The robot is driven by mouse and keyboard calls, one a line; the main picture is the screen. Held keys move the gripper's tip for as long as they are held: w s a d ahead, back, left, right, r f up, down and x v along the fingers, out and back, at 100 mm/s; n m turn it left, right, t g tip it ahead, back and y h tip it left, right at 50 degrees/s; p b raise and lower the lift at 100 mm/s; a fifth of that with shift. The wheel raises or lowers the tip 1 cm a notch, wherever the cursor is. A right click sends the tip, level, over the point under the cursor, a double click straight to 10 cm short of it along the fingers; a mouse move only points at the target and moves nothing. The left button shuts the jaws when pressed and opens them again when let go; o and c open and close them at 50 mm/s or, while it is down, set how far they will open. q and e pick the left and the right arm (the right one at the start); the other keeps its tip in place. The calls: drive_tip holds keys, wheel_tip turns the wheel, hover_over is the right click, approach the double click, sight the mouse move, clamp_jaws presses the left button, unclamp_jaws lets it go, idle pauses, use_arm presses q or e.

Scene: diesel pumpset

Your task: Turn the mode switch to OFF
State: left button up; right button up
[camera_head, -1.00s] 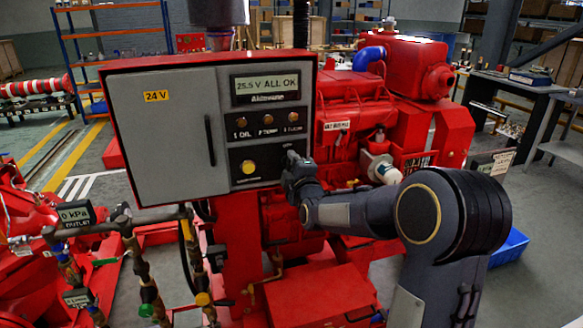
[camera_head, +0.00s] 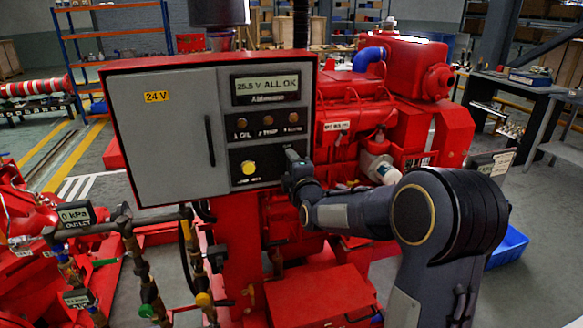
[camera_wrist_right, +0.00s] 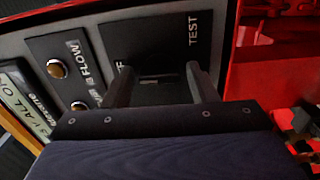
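The grey control box (camera_head: 165,130) stands in the middle, with a display reading 25.5 V ALL OK (camera_head: 267,88). Its lower dark switch plate (camera_head: 240,157) carries a round yellow button (camera_head: 249,167). My right gripper (camera_head: 291,157) is at the right end of this plate and hides the mode switch in the head view. In the right wrist view, the gripper (camera_wrist_right: 160,74) has its two fingers apart, close to the plate (camera_wrist_right: 160,35), with TEST and a partly covered label ending in F showing. The switch knob is not clear between them. My left gripper is not in view.
Small lamps (camera_head: 267,119) sit above the switch plate. The red engine (camera_head: 355,110) stands behind my right arm. Pipes and valves (camera_head: 140,265) with a 0 kPa gauge (camera_head: 76,213) stand at front left. A red box (camera_head: 310,298) lies below the panel.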

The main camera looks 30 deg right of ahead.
drive_tip(key=shift+o, duration=0.6)
drive_tip(key=v, duration=0.7)
drive_tip(key=shift+s+a+b, duration=0.15)
drive_tip(key=shift+s+b, duration=0.15)
drive_tip(key=shift+s, duration=0.1)
